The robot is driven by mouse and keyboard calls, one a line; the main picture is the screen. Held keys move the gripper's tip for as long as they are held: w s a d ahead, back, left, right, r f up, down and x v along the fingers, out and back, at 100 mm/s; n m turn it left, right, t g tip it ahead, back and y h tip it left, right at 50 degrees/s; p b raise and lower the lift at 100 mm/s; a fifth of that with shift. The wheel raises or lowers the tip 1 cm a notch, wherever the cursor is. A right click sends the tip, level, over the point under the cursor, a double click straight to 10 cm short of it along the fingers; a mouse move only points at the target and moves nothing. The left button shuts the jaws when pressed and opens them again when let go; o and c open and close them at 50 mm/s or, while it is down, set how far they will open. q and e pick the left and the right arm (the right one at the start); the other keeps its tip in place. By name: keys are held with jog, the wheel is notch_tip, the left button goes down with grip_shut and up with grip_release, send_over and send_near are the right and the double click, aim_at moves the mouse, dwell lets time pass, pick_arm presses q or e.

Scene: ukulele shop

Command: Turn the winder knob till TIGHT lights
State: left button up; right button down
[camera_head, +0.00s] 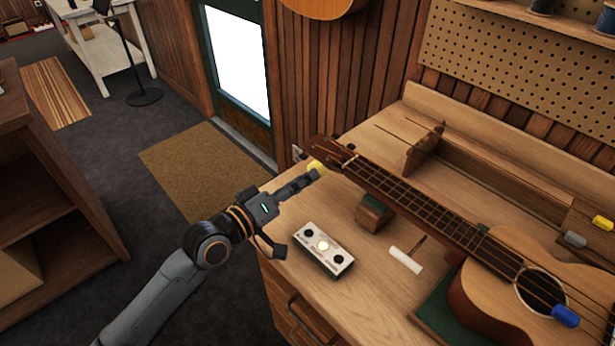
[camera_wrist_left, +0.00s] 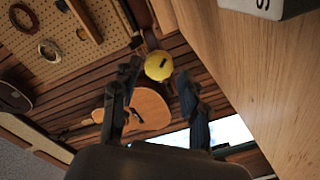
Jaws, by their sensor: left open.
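The yellow winder knob (camera_head: 316,167) sits at the ukulele's headstock (camera_head: 326,150), above the bench's left end. In the left wrist view the knob (camera_wrist_left: 159,66) shows between and beyond the fingertips, with a dark slot on its face. My left gripper (camera_head: 299,212) is open, one finger close to the knob, the other lower and nearer the bench edge. No contact can be made out. The ukulele (camera_head: 520,285) lies across the bench. A white indicator box (camera_head: 338,262) has its middle lamp lit and the outer two dark; its lettering is too small to read.
The bench (camera_head: 375,295) also holds a wooden neck block (camera_head: 374,213) and a white-handled tool (camera_head: 405,260). A pegboard wall (camera_head: 520,65) stands behind. A shelf unit (camera_head: 45,190) is at the left. The carpet and a brown mat (camera_head: 205,168) are clear.

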pick_arm(q)
jog(key=v, duration=1)
jog(key=shift+f, duration=0.1)
